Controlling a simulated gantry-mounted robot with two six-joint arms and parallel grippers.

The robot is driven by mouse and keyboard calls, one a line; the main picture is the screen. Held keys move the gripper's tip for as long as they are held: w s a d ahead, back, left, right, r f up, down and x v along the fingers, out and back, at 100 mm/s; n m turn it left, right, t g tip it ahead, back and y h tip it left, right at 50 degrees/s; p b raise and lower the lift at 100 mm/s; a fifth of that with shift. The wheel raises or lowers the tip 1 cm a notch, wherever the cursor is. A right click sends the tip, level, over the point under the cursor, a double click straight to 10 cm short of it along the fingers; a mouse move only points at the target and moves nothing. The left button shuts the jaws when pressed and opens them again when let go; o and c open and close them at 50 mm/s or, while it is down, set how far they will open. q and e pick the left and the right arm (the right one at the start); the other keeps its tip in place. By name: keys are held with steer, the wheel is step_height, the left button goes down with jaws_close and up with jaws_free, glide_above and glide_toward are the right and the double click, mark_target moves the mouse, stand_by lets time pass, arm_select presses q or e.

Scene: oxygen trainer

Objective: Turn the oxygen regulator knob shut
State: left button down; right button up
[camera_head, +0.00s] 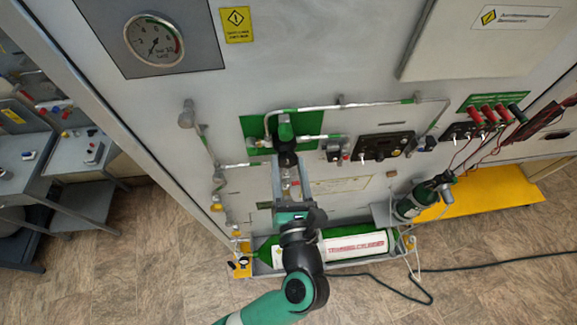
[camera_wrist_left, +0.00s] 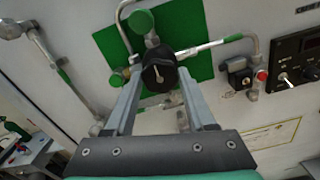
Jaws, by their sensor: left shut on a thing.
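The oxygen regulator knob is black with a pale pointer line on its face; it sits on the wall panel over a green backing plate (camera_head: 252,128). In the left wrist view the knob (camera_wrist_left: 158,72) is between the fingertips of my left gripper (camera_wrist_left: 160,82), which is shut on it. The pointer mark runs roughly up and down in that view. In the camera_head view the knob (camera_head: 286,144) is partly covered by my left gripper (camera_head: 287,160). A green valve body (camera_head: 285,127) shows just above it. My right gripper is not in view.
A round pressure gauge (camera_head: 154,40) is on the panel at upper left. Metal pipes (camera_head: 345,104) run around the knob. A switch box (camera_head: 385,146) is to the right. A green and white training cylinder (camera_head: 350,246) lies below, and a yellow platform (camera_head: 480,192) stands at right.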

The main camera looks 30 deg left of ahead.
arm_select(q)
steer(key=shift+c, duration=1.2)
jaws_free()
steer(key=b+v, duration=0.1)
steer(key=v, duration=1)
steer(key=shift+s, duration=0.3)
